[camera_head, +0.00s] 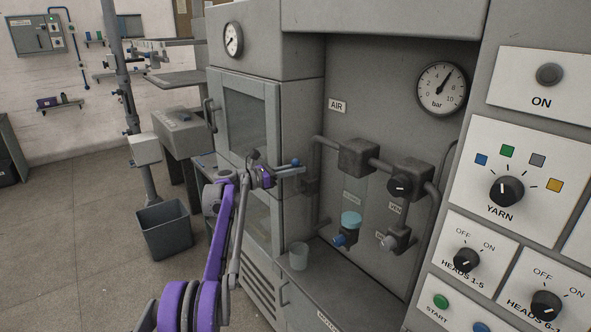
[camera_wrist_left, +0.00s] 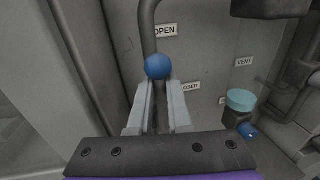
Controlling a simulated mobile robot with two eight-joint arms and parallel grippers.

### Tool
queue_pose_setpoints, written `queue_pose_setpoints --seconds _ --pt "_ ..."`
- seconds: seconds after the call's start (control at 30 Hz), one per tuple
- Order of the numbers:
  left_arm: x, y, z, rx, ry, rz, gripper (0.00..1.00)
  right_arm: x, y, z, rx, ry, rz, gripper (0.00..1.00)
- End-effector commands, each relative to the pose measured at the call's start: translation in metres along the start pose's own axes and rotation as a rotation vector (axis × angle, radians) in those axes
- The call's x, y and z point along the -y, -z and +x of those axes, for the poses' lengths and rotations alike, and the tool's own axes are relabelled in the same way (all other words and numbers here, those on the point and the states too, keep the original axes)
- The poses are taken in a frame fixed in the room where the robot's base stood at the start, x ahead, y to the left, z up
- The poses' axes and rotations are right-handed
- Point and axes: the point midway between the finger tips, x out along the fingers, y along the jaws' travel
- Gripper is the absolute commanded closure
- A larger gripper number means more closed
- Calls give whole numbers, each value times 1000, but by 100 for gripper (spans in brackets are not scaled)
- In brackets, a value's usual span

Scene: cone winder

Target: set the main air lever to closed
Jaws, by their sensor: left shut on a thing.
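The main air lever ends in a blue ball knob (camera_head: 295,161) in front of the pipe by the left side of the air panel. In the left wrist view the same blue knob (camera_wrist_left: 157,66) sits between the tips of my two fingers. The OPEN label (camera_wrist_left: 164,30) is just above it and a partly covered CLOSED label (camera_wrist_left: 190,86) is below and to the right. My left gripper (camera_head: 284,169) is shut on the lever at its knob end. The lever's shaft is mostly hidden, so its exact angle is unclear. My right gripper is in neither view.
A pressure gauge (camera_head: 441,89) is at the panel's upper right. A glazed cabinet door (camera_head: 246,125) is left of the panel.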

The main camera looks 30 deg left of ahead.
Motion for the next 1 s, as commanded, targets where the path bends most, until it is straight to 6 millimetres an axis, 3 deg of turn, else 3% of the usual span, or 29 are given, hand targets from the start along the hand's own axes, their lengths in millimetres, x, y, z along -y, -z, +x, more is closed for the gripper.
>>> queue_pose_setpoints --seconds 0.03,1.0 --pt "-1 -7 0 10 -6 -3 100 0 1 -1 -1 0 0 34" --pt "5 -8 4 4 -8 29 100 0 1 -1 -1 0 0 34"
